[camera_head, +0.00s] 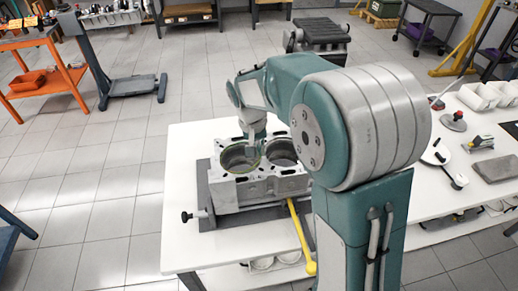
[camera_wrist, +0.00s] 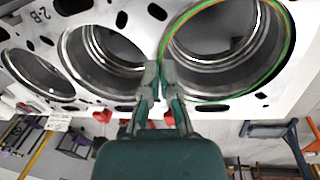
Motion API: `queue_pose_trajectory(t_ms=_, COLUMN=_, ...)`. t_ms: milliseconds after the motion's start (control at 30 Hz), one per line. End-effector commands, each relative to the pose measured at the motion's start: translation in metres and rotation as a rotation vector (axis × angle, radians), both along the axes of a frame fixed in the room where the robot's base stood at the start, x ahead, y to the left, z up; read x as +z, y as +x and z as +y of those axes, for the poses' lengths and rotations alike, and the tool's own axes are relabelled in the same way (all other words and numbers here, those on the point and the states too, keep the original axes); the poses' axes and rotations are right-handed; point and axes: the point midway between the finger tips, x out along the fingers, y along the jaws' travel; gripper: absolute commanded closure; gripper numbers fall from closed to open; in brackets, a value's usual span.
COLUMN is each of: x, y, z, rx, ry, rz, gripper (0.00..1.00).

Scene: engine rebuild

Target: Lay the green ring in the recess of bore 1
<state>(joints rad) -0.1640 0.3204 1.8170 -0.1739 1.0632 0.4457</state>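The grey engine block (camera_head: 262,185) stands on the white table, with two open bores showing in the head view. The thin green ring (camera_wrist: 292,45) lies along the rim of the bore (camera_wrist: 215,45) at the right of the wrist view, with an orange line beside it. It shows faintly at the left bore (camera_head: 240,157) in the head view. Whether it sits flat in the recess I cannot tell. My gripper (camera_wrist: 160,75) is at this bore's edge, its fingertips nearly together with the ring's edge between them. The fingertips hide that part of the ring.
Another bore (camera_wrist: 105,50) lies left of my fingers in the wrist view. A yellow-handled tool (camera_head: 301,238) leans at the block's front right. White bins (camera_head: 483,95) and small tools lie on the table's right side. The floor at left is mostly clear.

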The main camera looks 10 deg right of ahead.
Motion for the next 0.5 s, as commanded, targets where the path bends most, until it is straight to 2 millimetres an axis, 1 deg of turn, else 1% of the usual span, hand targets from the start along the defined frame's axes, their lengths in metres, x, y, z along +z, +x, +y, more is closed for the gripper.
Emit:
queue_pose_trajectory(t_ms=133, x=0.0, y=0.0, z=0.0, rx=0.0, ry=0.0, rz=0.0, gripper=1.0)
queue_pose_trajectory(t_ms=167, x=0.0001, y=0.0, z=0.0, rx=0.0, ry=0.0, rz=0.0, gripper=0.86)
queue_pose_trajectory(t_ms=200, x=0.0001, y=0.0, z=0.0, rx=0.0, ry=0.0, rz=0.0, gripper=0.68)
queue_pose_trajectory(t_ms=233, x=0.0001, y=0.0, z=0.0, rx=0.0, ry=0.0, rz=0.0, gripper=0.55)
queue_pose_trajectory(t_ms=267, x=0.0001, y=0.0, z=0.0, rx=0.0, ry=0.0, rz=0.0, gripper=0.51)
queue_pose_trajectory(t_ms=500, x=0.0001, y=0.0, z=0.0, rx=0.0, ry=0.0, rz=0.0, gripper=0.51)
